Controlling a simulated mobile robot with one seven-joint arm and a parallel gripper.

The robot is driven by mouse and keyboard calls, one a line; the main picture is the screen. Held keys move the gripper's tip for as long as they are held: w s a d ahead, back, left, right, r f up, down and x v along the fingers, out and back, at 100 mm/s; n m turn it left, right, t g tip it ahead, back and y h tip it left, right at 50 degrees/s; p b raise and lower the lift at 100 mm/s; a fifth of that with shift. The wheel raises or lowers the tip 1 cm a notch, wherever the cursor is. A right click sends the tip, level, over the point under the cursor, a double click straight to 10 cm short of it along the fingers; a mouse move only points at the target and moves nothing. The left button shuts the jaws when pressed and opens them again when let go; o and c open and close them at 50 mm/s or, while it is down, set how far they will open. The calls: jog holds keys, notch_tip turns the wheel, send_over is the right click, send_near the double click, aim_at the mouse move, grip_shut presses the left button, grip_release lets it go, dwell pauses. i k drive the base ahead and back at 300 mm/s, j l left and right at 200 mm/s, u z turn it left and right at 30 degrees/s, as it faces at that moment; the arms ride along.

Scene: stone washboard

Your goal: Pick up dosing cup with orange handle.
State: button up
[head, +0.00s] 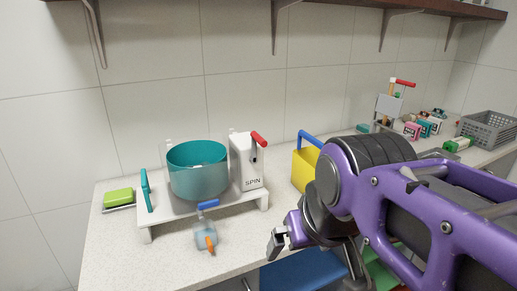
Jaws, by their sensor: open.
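The dosing cup (203,233) is a small translucent light-blue cup with an orange handle (210,244) pointing towards the front. It is on the speckled white counter, in front of the white stand. A blue bar-shaped part (208,204) shows just above and behind it; I cannot tell whether it belongs to the cup. My gripper (280,240) is open and empty, to the right of the cup and apart from it. My purple arm reaches in from the right, and part of the gripper is hidden behind its own links.
A white stand (150,219) holds a teal tub (198,178) and a white SPIN box (247,166) with a red lever. A green sponge (118,197) lies left. A yellow caddy (303,168) stands behind my arm. A grey crate (487,130) is far right.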

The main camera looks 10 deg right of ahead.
aim_at(207, 239)
jog(key=z, duration=1)
jog(key=u, duration=1.55)
